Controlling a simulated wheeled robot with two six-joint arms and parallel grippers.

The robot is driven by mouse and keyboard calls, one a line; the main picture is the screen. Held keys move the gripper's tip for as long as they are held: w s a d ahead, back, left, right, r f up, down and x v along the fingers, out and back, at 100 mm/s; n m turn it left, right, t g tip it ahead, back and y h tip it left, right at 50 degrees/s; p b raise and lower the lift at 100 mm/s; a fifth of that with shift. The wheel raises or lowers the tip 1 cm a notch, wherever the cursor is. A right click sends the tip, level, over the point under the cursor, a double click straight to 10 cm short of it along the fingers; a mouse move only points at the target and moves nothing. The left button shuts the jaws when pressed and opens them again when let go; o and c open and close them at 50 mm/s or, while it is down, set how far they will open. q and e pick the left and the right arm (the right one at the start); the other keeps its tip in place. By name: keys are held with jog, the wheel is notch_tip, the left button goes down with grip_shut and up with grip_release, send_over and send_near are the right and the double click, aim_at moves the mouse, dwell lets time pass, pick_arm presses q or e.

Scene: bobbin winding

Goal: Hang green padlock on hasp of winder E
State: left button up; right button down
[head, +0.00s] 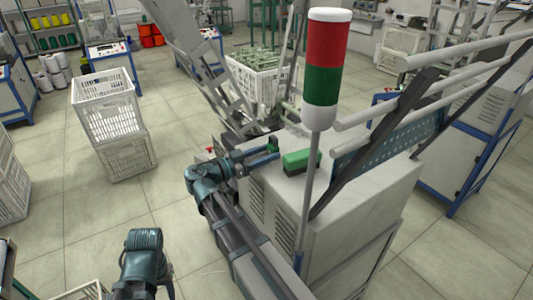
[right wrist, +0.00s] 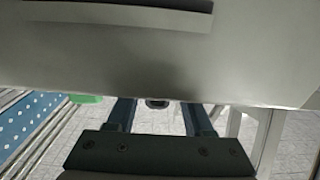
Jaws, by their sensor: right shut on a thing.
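My right gripper (head: 268,150) reaches from the left over the top edge of the grey machine cabinet (head: 350,185). In the right wrist view the fingers (right wrist: 160,117) flank a small dark ring-like part (right wrist: 157,103); the rest of the held thing is hidden there. I cannot make out the hasp or a letter on the machine. My left arm shows low in the head view, but its gripper does not show.
A green block (head: 300,161) lies on the cabinet top, right of the gripper. A red and green signal light (head: 328,70) stands on a pole close by. White crates (head: 107,105) stand on the floor to the left. Grey rails (head: 430,80) slope at the right.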

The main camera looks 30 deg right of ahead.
jog(key=shift+r+p, duration=2.55)
notch_tip(320, 180, up, 6)
jog(key=p, duration=0.6)
jog(key=shift+f, duration=0.1)
